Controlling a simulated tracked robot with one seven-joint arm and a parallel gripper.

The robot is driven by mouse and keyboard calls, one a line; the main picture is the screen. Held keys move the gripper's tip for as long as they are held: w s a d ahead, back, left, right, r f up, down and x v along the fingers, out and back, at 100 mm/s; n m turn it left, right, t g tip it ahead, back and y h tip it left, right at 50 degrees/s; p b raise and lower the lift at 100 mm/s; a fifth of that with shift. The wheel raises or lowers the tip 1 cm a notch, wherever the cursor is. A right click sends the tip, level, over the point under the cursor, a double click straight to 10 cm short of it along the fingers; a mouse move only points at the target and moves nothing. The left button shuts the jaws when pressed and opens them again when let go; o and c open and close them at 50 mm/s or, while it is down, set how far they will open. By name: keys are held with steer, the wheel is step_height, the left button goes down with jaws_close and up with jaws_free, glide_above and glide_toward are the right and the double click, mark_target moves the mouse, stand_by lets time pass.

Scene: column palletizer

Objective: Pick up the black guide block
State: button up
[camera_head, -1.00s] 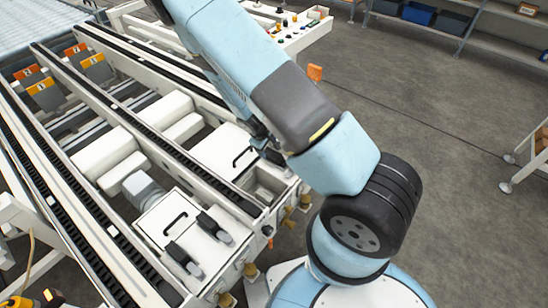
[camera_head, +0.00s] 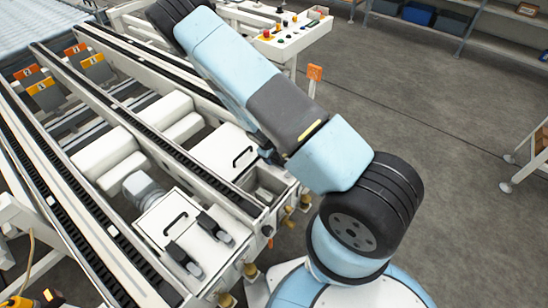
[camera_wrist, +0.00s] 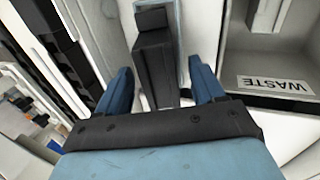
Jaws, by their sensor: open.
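The black guide block (camera_wrist: 153,62) shows in the wrist view, upright in the picture between my two blue fingers. It is a dark, box-like piece with a smaller stepped part at its top end. My gripper (camera_wrist: 159,66) is open, with one finger on each side of the block and a visible gap on both sides. The near end of the block runs down to the dark edge of my gripper body. Whether the block is at the depth of the fingertips is hard to tell. In the head view I cannot make out the block or the fingers.
A grey bin marked WASTE (camera_wrist: 274,85) lies right of my gripper. Left of it run a black rail (camera_wrist: 68,45) and pale frame parts. In the head view, conveyor rails (camera_head: 130,120) surround white housings (camera_head: 170,222). A control panel (camera_head: 290,30) stands behind. The floor at right is open.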

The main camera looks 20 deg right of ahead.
steer(key=c, duration=1.2)
steer(key=shift+r, duration=0.1)
